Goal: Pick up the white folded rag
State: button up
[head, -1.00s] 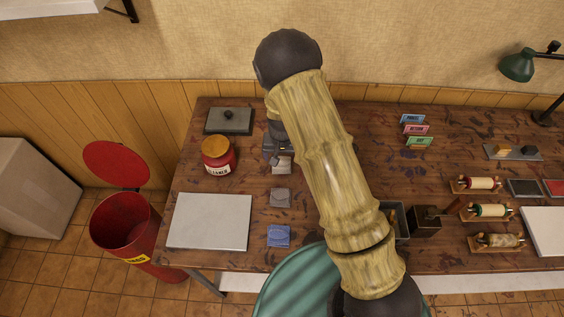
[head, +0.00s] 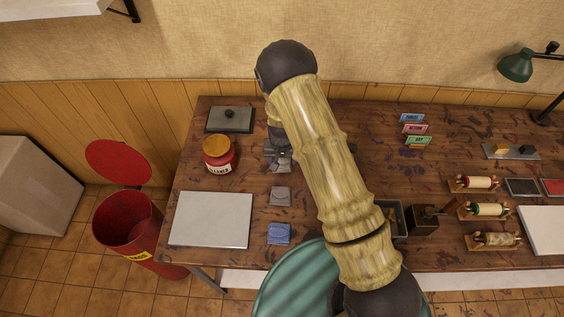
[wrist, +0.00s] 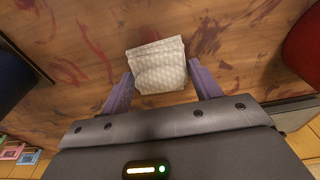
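The white folded rag (wrist: 158,66) lies on the stained wooden table in the wrist view, with a faint pattern on its cloth. My gripper (wrist: 161,77) is open, with one purple finger on each side of the rag's near part. The gaps between the fingers and the cloth look small, and I cannot tell whether they touch. In the head view my gripper (head: 279,160) is over the rag's place and hides most or all of it.
A grey folded cloth (head: 281,196) and a blue one (head: 279,234) lie in line in front. A red cleaner jar (head: 219,155) stands close to the left, a grey lidded plate (head: 230,119) behind it. A white board (head: 211,220) lies front left; an open red bin (head: 128,222) stands beyond the table.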

jog(key=c, duration=0.5)
jog(key=shift+r, duration=0.1)
notch_tip(320, 180, up, 10)
jog(key=b, duration=0.2)
jog(key=shift+b, duration=0.4)
jog(key=o, duration=0.4)
jog(key=c, duration=0.3)
